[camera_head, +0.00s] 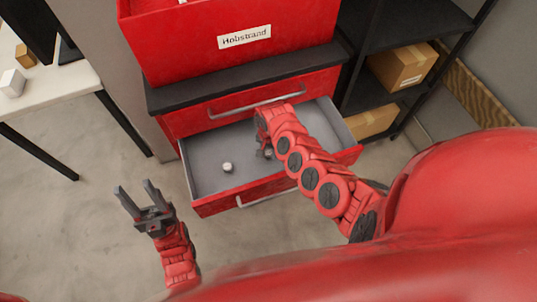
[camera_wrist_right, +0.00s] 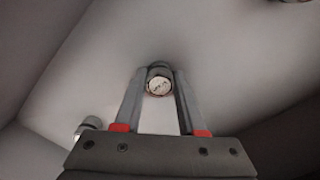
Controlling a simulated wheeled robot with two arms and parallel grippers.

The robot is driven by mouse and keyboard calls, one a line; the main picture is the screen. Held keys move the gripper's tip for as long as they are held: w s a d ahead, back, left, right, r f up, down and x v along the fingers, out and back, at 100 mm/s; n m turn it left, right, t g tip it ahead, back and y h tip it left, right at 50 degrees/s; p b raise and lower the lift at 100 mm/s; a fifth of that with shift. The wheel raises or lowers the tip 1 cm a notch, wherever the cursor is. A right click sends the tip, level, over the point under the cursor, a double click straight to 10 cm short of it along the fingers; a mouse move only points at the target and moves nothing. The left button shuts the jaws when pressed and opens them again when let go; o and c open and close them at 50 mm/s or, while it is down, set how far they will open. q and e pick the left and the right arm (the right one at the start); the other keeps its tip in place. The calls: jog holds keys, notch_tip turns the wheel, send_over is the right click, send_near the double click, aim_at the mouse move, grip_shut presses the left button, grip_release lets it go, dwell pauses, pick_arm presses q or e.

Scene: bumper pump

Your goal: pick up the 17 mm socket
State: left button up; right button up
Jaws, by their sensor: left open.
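My right gripper (camera_wrist_right: 160,75) reaches down into the open drawer, with a small round metal socket (camera_wrist_right: 159,84) between its fingertips. The socket's pale end face carries a marking too small to read. The fingers lie close on both sides of it, and I cannot tell whether they press on it. In the head view my right gripper (camera_head: 266,152) is mostly hidden by its own arm. Another socket (camera_head: 227,167) stands on the drawer floor to the left; a socket (camera_wrist_right: 87,125) also shows left of the fingers in the wrist view. My left gripper (camera_head: 141,201) is open and empty, outside the drawer.
The grey-lined drawer (camera_head: 205,150) is pulled out of a red cabinet (camera_head: 220,115). A red box labelled Hobstrand (camera_head: 180,50) stands on top. A part of another object (camera_wrist_right: 290,1) shows at the wrist view's top edge. A shelf with cardboard boxes (camera_head: 402,65) stands right, a white table (camera_head: 50,88) left.

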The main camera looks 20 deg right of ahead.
grip_shut()
jog(key=shift+r, duration=0.1)
